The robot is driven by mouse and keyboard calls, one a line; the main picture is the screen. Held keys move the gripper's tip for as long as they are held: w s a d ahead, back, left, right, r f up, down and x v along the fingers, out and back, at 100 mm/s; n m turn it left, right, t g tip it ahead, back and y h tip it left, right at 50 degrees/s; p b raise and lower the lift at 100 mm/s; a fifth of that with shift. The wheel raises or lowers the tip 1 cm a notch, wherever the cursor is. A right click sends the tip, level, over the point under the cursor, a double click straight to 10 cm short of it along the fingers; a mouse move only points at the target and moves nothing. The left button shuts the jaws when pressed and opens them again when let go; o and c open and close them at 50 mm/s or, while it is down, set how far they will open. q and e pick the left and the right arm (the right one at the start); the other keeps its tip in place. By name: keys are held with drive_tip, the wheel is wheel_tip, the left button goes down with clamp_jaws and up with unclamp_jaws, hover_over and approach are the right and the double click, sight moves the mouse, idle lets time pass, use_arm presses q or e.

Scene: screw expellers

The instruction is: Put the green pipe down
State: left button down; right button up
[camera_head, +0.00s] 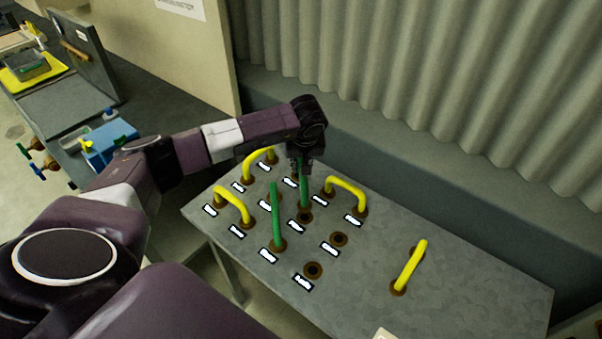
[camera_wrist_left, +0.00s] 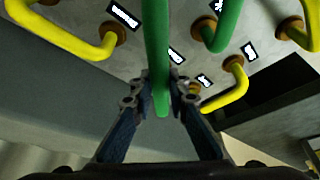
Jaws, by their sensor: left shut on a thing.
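My left gripper (camera_head: 303,172) reaches over the grey table from the left and points down. It is shut on a green pipe (camera_head: 304,194), which shows between the fingers (camera_wrist_left: 162,95) in the left wrist view as a green bar (camera_wrist_left: 157,45). The pipe's lower end is at or just above a brown-ringed hole (camera_head: 304,217); I cannot tell whether it is in it. A second green pipe (camera_head: 277,218) stands to the left on its own brown socket and also shows in the left wrist view (camera_wrist_left: 226,22). My right gripper is not in view.
Yellow bent pipes stand around: left (camera_head: 233,203), back (camera_head: 257,157), right of the gripper (camera_head: 347,187) and far right (camera_head: 411,266). Empty holes (camera_head: 339,239) and (camera_head: 313,270) lie nearer the front, among white labels. The table's right part (camera_head: 480,280) is clear.

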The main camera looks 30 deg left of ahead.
use_arm(q)
drive_tip(key=shift+f, duration=0.3)
wheel_tip(320, 180, down, 4)
drive_tip(key=shift+f+p, duration=0.1)
drive_tip(key=shift+p, duration=0.45)
drive_tip(key=shift+f, duration=0.15)
drive_tip(key=c, duration=2.3)
unclamp_jaws()
drive_tip(key=shift+f, duration=0.1)
drive_tip(key=o, duration=0.4)
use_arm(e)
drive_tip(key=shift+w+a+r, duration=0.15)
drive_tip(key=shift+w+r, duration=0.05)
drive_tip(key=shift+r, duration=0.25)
